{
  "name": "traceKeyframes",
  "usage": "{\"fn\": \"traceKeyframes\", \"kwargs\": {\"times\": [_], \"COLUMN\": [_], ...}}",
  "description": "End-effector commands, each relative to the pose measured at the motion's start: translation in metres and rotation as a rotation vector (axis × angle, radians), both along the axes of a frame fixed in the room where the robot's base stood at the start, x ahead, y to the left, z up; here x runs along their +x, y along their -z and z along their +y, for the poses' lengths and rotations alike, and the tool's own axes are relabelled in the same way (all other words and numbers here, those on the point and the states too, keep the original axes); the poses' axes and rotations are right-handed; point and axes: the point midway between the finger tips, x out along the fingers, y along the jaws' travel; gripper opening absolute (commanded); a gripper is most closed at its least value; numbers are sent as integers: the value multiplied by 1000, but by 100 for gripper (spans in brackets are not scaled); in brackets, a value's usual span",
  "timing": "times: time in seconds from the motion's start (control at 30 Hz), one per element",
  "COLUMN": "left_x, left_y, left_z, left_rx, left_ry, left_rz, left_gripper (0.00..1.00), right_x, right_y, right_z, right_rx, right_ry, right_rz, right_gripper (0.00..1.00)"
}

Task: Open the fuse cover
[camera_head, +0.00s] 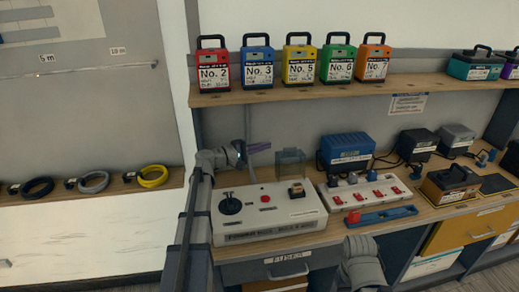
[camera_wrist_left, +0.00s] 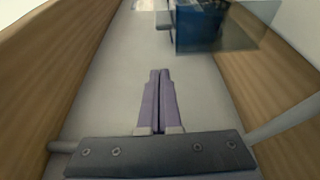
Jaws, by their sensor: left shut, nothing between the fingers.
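The white control box (camera_head: 265,222) stands on the workbench with a black lever, a red button and a small fuse block (camera_head: 297,190). A clear smoky fuse cover (camera_head: 290,160) stands raised behind the fuse block, which lies uncovered. In the left wrist view, a see-through pane (camera_wrist_left: 245,28), seemingly the cover, shows at upper right. My left gripper (camera_head: 262,147) is above the back of the box, left of the cover and apart from it. Its purple fingers (camera_wrist_left: 160,73) are shut and empty. Part of my right arm shows at the bottom; its fingers do not.
A blue charger (camera_head: 346,152) and a white strip with red switches (camera_head: 365,193) stand right of the box. A blue tray (camera_head: 382,216) lies in front. A shelf (camera_head: 290,92) with numbered battery packs runs above the bench. Cable coils lie on the left ledge.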

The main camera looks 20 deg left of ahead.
Motion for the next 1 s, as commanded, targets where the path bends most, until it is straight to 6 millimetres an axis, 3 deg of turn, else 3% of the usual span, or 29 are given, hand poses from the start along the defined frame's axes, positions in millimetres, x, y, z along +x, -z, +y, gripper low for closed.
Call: {"fn": "traceKeyframes", "kwargs": {"times": [0.27,0.33,0.5,1.0], "left_x": [47,29,15,10], "left_y": [4,-1,-3,-4], "left_z": [-34,-41,-51,-54], "left_rx": [0,0,0,1], "left_ry": [2,0,0,0], "left_rz": [1,0,0,-1], "left_gripper": [0,0,0,0], "right_x": [0,0,0,0], "right_y": [4,-1,-3,-4], "right_z": [0,0,0,0], "right_rx": [0,0,0,0], "right_ry": [0,0,0,0], "right_rz": [0,0,0,0], "right_gripper": [50,50,50,50]}}
